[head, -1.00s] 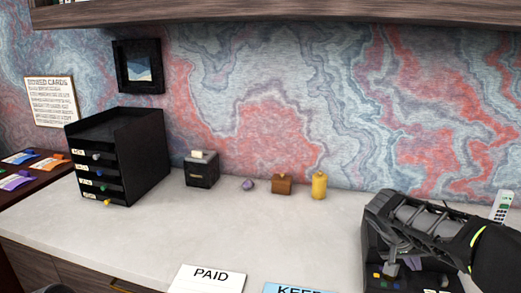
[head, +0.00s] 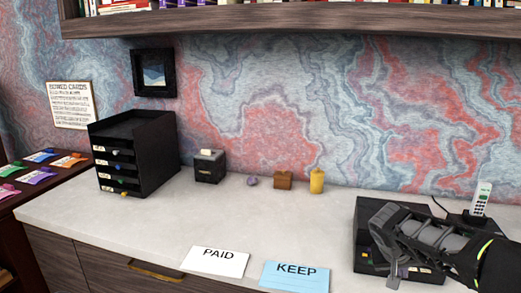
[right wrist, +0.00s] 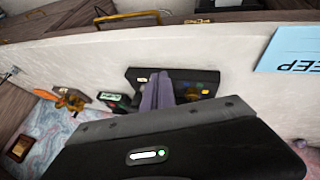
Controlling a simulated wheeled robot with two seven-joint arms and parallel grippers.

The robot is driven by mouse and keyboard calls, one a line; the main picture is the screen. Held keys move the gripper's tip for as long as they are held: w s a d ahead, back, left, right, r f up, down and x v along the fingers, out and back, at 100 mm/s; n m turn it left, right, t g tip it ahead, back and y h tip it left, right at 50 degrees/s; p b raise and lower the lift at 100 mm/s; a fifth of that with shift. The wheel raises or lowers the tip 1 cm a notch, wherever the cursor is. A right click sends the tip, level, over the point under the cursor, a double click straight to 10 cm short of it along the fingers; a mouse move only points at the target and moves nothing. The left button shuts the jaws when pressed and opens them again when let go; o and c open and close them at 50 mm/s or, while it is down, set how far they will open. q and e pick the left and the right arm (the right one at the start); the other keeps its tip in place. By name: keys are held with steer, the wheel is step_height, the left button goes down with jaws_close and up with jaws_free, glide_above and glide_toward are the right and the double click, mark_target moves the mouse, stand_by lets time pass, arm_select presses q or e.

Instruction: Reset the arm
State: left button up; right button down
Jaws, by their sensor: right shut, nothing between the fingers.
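My right gripper (head: 392,276) reaches in from the right in the head view, over the front of a black desk box (head: 366,226). Its grey fingers are shut with nothing between them. In the right wrist view the closed fingers (right wrist: 165,92) lie in front of the black box (right wrist: 138,77), hiding its middle. I cannot tell whether the fingertips touch the box. My left gripper is in neither current view.
The white PAID card (head: 217,262) and blue KEEP card (head: 296,275) lie near the front edge. A phone (head: 481,198) stands behind my right arm. A black drawer tower (head: 150,150), small black box (head: 209,167), wooden block (head: 284,180) and yellow bottle (head: 317,181) stand at the back.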

steer(key=w+a+f+n+t+y, duration=0.15)
steer(key=a+f+n+y, duration=0.3)
steer(key=a+f, duration=0.65)
steer(key=s+a+f+y+p, duration=0.2)
steer(key=s+a+f+y, duration=0.35)
steer(key=a+f, duration=0.8)
steer(key=s+a+f+m+g+p, duration=0.1)
steer(key=s+a+f, duration=0.1)
steer(key=s, duration=0.6)
steer(key=s+a+f+m+g+p, duration=0.1)
steer(key=s+f, duration=0.3)
steer(key=s, duration=0.4)
steer(key=s+a+f+m+g+p, duration=0.1)
steer(key=s+a+f+g, duration=0.2)
steer(key=s, duration=0.5)
steer(key=shift+s+f, duration=0.15)
steer(key=shift+s, duration=0.25)
steer(key=shift+w+a, duration=0.1)
steer(key=shift+a, duration=0.05)
